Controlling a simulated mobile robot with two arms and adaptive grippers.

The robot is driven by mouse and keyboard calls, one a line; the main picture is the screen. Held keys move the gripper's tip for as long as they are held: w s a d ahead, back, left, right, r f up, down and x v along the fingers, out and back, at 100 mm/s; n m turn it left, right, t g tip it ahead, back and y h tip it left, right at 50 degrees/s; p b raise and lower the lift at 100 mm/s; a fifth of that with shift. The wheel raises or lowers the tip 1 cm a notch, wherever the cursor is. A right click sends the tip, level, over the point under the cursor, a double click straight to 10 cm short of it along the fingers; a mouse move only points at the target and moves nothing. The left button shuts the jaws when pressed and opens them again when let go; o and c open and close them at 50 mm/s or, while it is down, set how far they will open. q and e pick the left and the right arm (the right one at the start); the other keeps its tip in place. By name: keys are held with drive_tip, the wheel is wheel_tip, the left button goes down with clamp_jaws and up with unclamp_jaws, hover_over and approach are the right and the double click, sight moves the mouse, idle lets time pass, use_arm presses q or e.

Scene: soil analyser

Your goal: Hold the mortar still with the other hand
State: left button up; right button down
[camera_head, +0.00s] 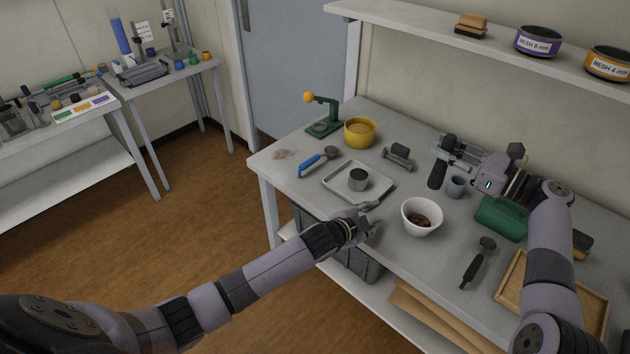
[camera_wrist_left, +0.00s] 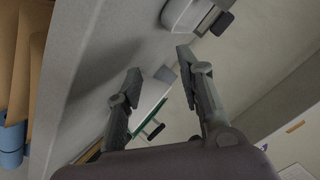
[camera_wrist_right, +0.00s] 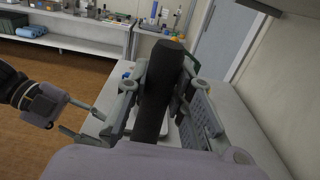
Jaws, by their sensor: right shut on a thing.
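The mortar (camera_head: 408,228) is a white bowl with brown soil (camera_head: 421,220) in it, upright on the bench. My left gripper (camera_head: 370,225) is to the left of the mortar, near the bench's front edge and apart from the bowl. Its fingers are spread and empty in the left wrist view (camera_wrist_left: 158,70). My right gripper (camera_head: 450,158) is shut on a dark pestle (camera_head: 437,175), which it holds behind the mortar and slightly to its right. The pestle (camera_wrist_right: 157,90) stands between the fingers in the right wrist view.
A grey cup (camera_head: 456,187) and a green box (camera_head: 500,218) stand to the right. A dark-handled tool (camera_head: 472,268) and a wooden tray (camera_head: 512,285) lie at front right.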

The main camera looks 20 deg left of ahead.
use_arm(q)
drive_tip(key=w+a+n, duration=0.1)
drive_tip(key=a, duration=0.4)
drive_tip(key=w+a+r+n+y, duration=0.1)
drive_tip(key=a, duration=0.4)
drive_tip(key=w+a+r+n+g, duration=0.1)
drive_tip(key=a, duration=0.5)
drive_tip(key=shift+n+y, duration=0.3)
drive_tip(key=shift+n, duration=0.1)
drive_tip(key=shift+w+a+r+n, duration=0.1)
drive_tip(key=shift+a+r+n, duration=0.25)
drive_tip(key=shift+a, duration=0.4)
drive_tip(key=shift+d, duration=0.1)
